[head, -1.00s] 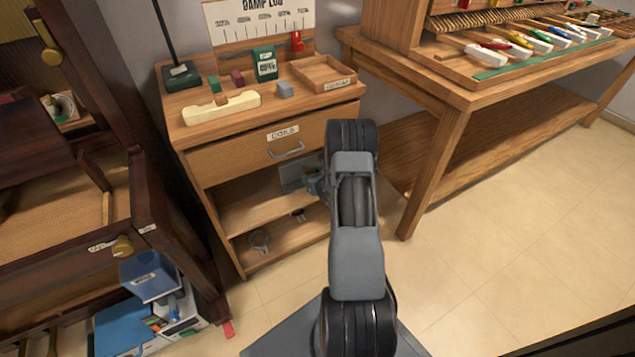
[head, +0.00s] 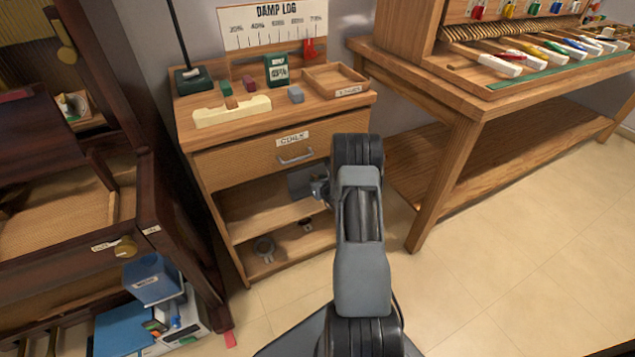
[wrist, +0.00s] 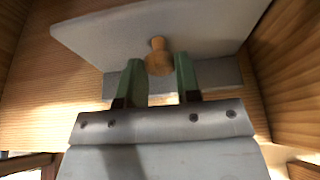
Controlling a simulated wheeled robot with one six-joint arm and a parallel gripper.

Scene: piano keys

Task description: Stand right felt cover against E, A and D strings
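A flat grey panel (wrist: 150,35) with a round wooden knob (wrist: 158,58) is in the wrist view; it may be the felt cover. Its grey face also shows under the drawer in the head view (head: 302,181). My gripper (wrist: 158,80) has one green fingertip on each side of the knob, very close to it. Whether the fingers press on the knob is not clear. In the head view, my gripper (head: 320,188) is partly hidden by my arm, at the cabinet's open shelf space. I cannot make out the E, A and D strings.
The wooden cabinet (head: 250,172) has a drawer above open shelves, with small items on top. A workbench (head: 462,120) with coloured tools stands at right. A dark piano-like case (head: 165,215) stands at left. The tiled floor at right is clear.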

